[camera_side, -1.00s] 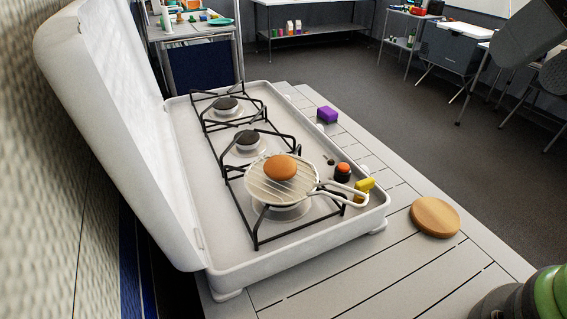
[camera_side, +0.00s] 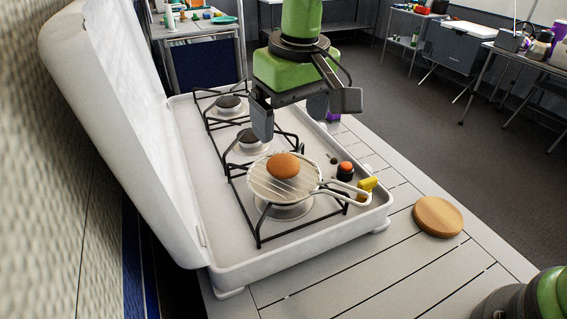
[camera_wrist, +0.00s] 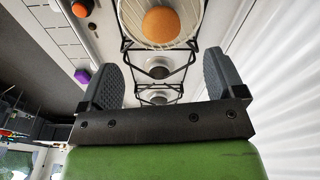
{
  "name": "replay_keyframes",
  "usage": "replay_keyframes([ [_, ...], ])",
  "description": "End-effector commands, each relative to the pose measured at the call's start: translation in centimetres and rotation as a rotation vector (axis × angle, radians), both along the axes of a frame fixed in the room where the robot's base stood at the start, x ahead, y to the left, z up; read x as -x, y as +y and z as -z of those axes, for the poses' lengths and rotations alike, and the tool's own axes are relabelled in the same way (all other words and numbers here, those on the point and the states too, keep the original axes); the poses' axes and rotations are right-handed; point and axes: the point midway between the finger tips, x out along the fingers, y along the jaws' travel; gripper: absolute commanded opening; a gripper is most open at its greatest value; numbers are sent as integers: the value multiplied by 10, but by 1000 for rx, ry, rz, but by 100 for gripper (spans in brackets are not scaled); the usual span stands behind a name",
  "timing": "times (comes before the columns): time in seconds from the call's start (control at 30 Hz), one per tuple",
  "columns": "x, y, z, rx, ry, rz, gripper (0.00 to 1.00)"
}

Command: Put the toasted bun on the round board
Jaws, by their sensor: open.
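The toasted bun (camera_side: 284,165) is round and orange-brown. It sits on a round wire toasting rack (camera_side: 263,183) with a handle, over the nearest burner of the white stove. The bun also shows at the top of the wrist view (camera_wrist: 161,25), beyond my fingertips. My gripper (camera_side: 300,118) is open and empty, above and behind the bun in the side view. In the wrist view its two fingers (camera_wrist: 165,75) stand wide apart. The round wooden board (camera_side: 438,216) lies bare on the slatted table, right of the stove.
The stove's open lid (camera_side: 125,120) stands up along the left. Black pot supports (camera_side: 258,222) rise around the burners. A purple block (camera_wrist: 82,76) is on the table. Table space around the board is clear.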

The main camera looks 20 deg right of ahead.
Motion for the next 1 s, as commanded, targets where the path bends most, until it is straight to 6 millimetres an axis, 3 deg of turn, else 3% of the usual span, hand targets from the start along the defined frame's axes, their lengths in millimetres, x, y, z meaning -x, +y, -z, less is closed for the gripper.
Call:
replay_keyframes([
  [0.1,-2,0,20,2,5,1,88],
  [0.37,-6,1,44,-1,2,3,88],
  [0.63,-14,4,82,-1,2,4,88],
  [0.93,-14,4,87,-3,0,4,88],
  [1.0,-14,4,87,-3,0,4,75],
])
